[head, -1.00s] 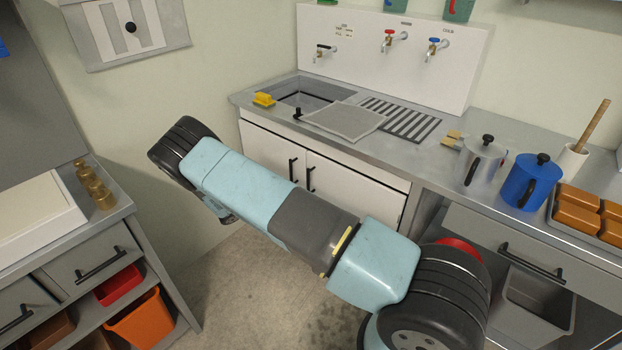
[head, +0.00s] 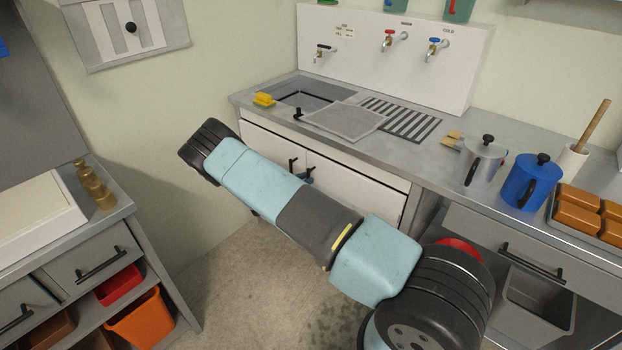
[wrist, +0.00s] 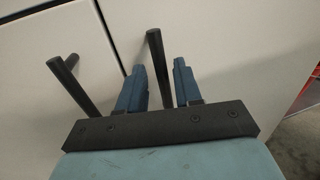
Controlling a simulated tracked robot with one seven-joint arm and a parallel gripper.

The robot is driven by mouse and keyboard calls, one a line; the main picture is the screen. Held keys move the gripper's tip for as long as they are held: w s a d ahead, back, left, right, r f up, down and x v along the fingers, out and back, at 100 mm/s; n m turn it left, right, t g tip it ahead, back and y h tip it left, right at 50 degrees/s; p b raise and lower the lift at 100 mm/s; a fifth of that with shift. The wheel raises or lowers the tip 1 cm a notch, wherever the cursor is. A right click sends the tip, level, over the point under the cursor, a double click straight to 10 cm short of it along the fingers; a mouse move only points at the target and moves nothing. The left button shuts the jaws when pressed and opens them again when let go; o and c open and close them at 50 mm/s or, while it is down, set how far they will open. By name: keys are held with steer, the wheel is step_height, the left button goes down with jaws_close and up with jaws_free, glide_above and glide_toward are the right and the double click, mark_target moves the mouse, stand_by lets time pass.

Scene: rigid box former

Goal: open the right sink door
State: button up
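The right sink door (head: 360,187) is a white panel under the sink, and it looks shut. In the wrist view the right door (wrist: 240,45) fills the middle and right. Its black bar handle (wrist: 155,50) stands between my gripper's two blue fingers (wrist: 158,72), which are apart, with one on each side of the bar. I cannot tell whether either finger touches it. In the head view only a bit of my gripper (head: 308,180) shows by the handles, and my arm hides the lower doors.
The left sink door's black handle (wrist: 70,82) is close to the left of my gripper. The sink counter (head: 400,160) runs above the doors. A drawer unit (head: 110,250) stands at left. Bare floor (head: 235,275) lies below my arm.

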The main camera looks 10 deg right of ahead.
steer(key=shift+x, duration=1.05)
steer(key=shift+c, duration=0.3)
jaws_close()
